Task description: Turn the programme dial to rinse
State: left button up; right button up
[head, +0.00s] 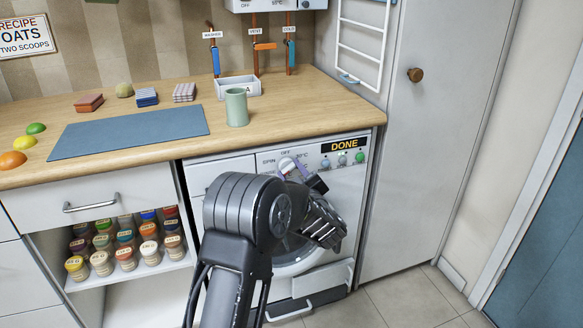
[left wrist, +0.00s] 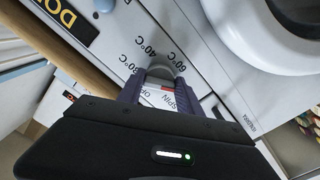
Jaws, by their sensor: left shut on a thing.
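The washing machine (head: 221,167) stands under the worktop, with its programme dial (head: 286,163) on the upper panel. My left gripper (head: 292,170) is at the dial, its fingers shut on it; my wrist hides much of the machine's door. In the left wrist view the fingers (left wrist: 158,88) straddle the grey dial (left wrist: 172,64). Labels around it read 60°C, 40°C, SPIN and part of OFF. A rinse label cannot be made out, and the dial's pointer is hidden. My right gripper is out of view.
The worktop (head: 290,105) overhangs the panel and holds a green cup (head: 236,107) and a blue mat (head: 130,134). An open shelf of jars (head: 126,259) is at left. The floor at right is clear.

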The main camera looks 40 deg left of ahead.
pick_arm(q)
jog(key=shift+f+m, duration=0.15)
jog(key=shift+m, duration=0.25)
jog(key=o, duration=1.4)
jog(key=v, duration=0.7)
jog(key=shift+s+d+p, duration=0.25)
jog(key=shift+d+p, duration=0.1)
